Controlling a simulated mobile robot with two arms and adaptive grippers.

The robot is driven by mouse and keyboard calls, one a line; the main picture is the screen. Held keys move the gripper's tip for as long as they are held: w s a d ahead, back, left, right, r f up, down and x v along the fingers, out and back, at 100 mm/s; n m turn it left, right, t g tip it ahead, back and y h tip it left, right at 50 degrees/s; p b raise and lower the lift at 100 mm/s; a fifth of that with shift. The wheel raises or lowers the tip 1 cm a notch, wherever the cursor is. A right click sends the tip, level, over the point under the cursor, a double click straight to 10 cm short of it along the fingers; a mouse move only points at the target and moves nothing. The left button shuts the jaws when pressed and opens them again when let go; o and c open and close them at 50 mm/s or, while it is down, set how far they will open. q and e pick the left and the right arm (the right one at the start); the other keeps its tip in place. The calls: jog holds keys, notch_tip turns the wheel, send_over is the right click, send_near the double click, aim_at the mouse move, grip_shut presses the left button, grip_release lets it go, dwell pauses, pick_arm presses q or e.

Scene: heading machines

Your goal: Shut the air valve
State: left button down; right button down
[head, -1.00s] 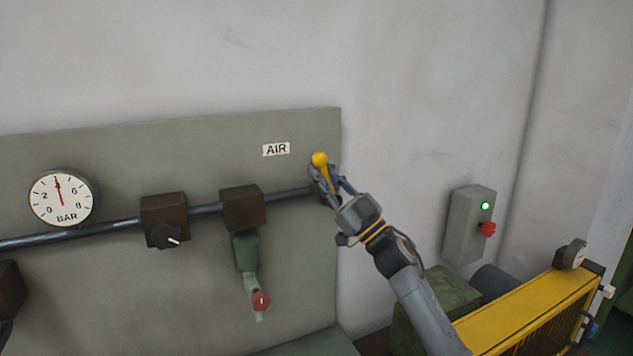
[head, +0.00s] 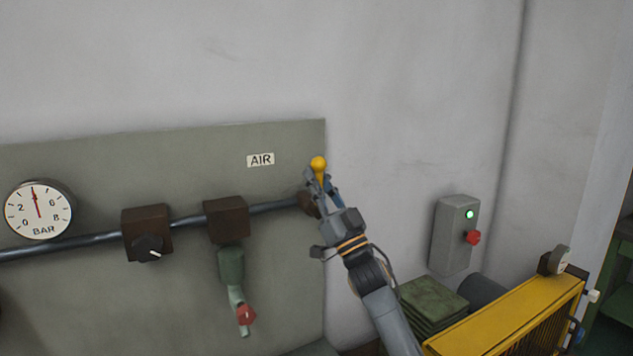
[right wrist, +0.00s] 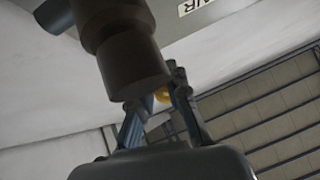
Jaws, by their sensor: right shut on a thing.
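The air valve's brown body (head: 308,203) sits at the right end of the dark pipe, below and right of the AIR label (head: 260,160). Its handle ends in a yellow knob (head: 318,163) that stands up above the body. My right gripper (head: 319,184) is shut on the handle just below the knob, and its fingers hide most of the lever. In the right wrist view the brown valve body (right wrist: 125,50) fills the upper left, and a bit of the yellow knob (right wrist: 162,95) shows between my fingers. My left gripper is not in view.
A grey switch box (head: 450,235) and yellow machine guard (head: 505,312) stand right of my arm.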

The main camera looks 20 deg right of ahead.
jog(key=shift+d+r, duration=0.1)
jog(key=shift+r, duration=0.2)
jog(key=c, duration=1.3)
grip_release()
jog(key=shift+s+d+h, duration=0.1)
jog(key=shift+s+h, duration=0.05)
jog(key=shift+h, duration=0.15)
jog(key=shift+f, duration=0.2)
jog(key=shift+s+f, duration=0.15)
jog(key=shift+f, duration=0.15)
jog(key=v, duration=1.1)
jog(key=shift+d, duration=0.15)
